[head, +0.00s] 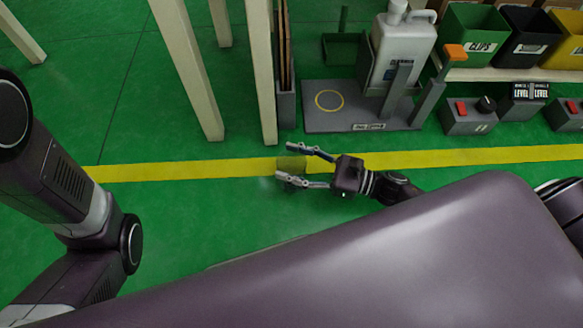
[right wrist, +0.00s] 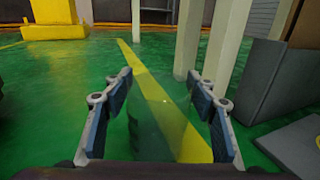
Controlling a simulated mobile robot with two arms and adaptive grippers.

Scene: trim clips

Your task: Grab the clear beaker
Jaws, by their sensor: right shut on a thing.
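The clear beaker (head: 292,164) is see-through and faint, so its outline is hard to make out against the green floor and the yellow line. My right gripper (head: 286,161) has one finger on each side of it and is shut on it. In the right wrist view, the beaker (right wrist: 165,118) shows as a tinted patch between the blue-padded fingers of my right gripper (right wrist: 165,90). My left arm comes in at the left of the head view, but its gripper is out of view.
Pale posts (head: 262,75) stand just beyond the gripper. A grey station (head: 340,118) with a yellow ring and a white jug (head: 403,48) stands at the back right. Bins (head: 473,30) and switch boxes (head: 468,118) are farther right. Green floor at left is open.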

